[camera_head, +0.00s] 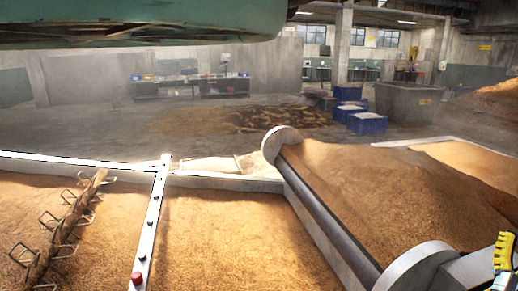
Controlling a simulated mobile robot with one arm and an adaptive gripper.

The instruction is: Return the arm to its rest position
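I can make out no gripper fingers in the head camera view. A yellow and black ridged part (504,253) is cut off by the right edge at the bottom. I cannot tell whether it belongs to my arm or to something else. Whether my gripper holds anything is not shown.
Brown grain fills a near bed (225,235) and a right bed (395,195). A dark roller (325,225) with pale end discs lies between them. A metal bar (152,222) and a spiked shaft (68,228) cross the near bed. A green body (140,22) hangs above. Blue crates (366,123) stand behind.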

